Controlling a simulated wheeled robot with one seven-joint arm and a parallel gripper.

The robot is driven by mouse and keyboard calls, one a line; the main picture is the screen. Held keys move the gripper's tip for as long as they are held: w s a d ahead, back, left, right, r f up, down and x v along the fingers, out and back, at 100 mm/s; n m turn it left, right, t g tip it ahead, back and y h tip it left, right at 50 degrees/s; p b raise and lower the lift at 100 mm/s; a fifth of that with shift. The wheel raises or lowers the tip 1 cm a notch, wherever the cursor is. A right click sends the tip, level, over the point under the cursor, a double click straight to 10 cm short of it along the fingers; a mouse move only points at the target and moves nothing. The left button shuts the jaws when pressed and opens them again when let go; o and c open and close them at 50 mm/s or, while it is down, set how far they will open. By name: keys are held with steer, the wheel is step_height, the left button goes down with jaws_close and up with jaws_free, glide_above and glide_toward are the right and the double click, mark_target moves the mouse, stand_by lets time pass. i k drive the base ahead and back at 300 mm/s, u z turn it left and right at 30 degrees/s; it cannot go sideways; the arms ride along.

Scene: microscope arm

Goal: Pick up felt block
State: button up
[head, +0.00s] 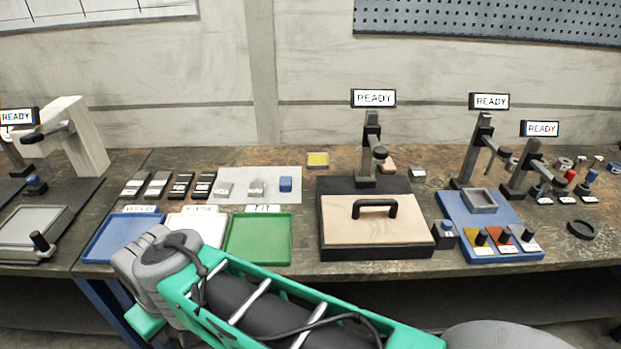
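No object is clearly marked as the felt block. A small blue block (285,184) stands on the right part of a white sheet (272,174) at the back of the bench. I cannot tell from texture which of these is felt. My arm crosses the lower part of the view, in front of the bench; my gripper is not visible.
Blue (110,238), white (196,226) and green (258,240) trays line the front edge. Several dark labelled pieces (181,186) stand behind them. A stand's base with a handled tan plate (340,235) is right of the green tray. A yellow-topped dish (318,160) sits at the back.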

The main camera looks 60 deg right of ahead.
mark_target(285, 182)
steer(key=z, duration=1)
steer(key=i, duration=0.85)
steer(key=z, duration=0.85)
